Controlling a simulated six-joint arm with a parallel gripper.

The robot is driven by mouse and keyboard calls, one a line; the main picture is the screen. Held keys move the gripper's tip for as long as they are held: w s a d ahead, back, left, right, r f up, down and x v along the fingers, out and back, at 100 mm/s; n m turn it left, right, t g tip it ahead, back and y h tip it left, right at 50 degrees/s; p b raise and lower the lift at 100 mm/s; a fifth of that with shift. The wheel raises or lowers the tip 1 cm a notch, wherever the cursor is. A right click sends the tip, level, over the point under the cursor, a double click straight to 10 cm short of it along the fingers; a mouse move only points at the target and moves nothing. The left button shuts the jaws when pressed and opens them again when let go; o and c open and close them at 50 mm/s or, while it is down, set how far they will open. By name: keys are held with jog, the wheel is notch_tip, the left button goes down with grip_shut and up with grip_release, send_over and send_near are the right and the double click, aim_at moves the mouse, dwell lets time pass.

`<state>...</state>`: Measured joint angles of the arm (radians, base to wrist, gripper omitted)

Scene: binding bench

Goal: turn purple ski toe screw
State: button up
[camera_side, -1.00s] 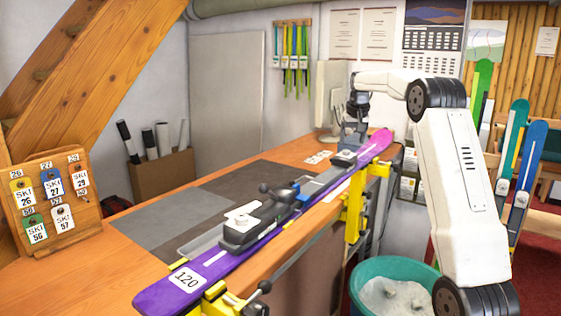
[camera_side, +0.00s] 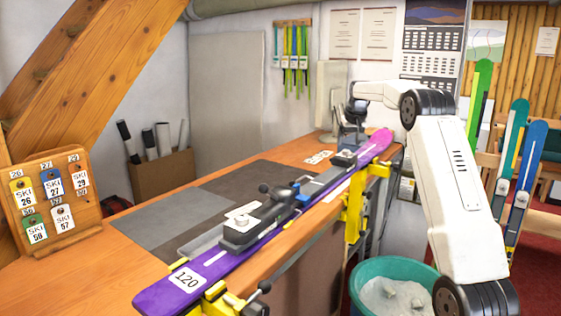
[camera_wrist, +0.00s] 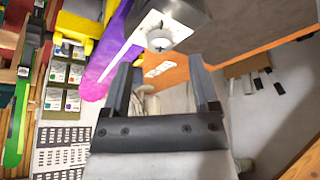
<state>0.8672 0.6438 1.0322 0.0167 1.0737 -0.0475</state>
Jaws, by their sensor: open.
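The purple ski (camera_side: 217,268) lies along the bench's front edge in yellow clamps (camera_side: 353,207). The toe piece (camera_side: 344,158) is on its far part. In the wrist view the ski (camera_wrist: 106,62) runs at upper left, beside a grey metal block (camera_wrist: 185,14). A pale round screw head (camera_wrist: 159,41) with a cross recess shows on that block. My gripper (camera_wrist: 162,66) is open and empty, its fingers pointing at the block, with the screw head just beyond the fingertips. In the side view my gripper (camera_side: 349,135) is small, near the toe piece; contact cannot be told.
A black binding piece (camera_side: 240,236) with a white top and a lever (camera_side: 265,188) sit on the nearer ski. A green bin (camera_side: 393,270) is below. The grey mat (camera_side: 205,205) has free room.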

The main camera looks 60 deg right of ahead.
aim_at(347, 150)
jog(key=shift+x, duration=1.65)
jog(key=shift+c, duration=0.2)
grip_shut()
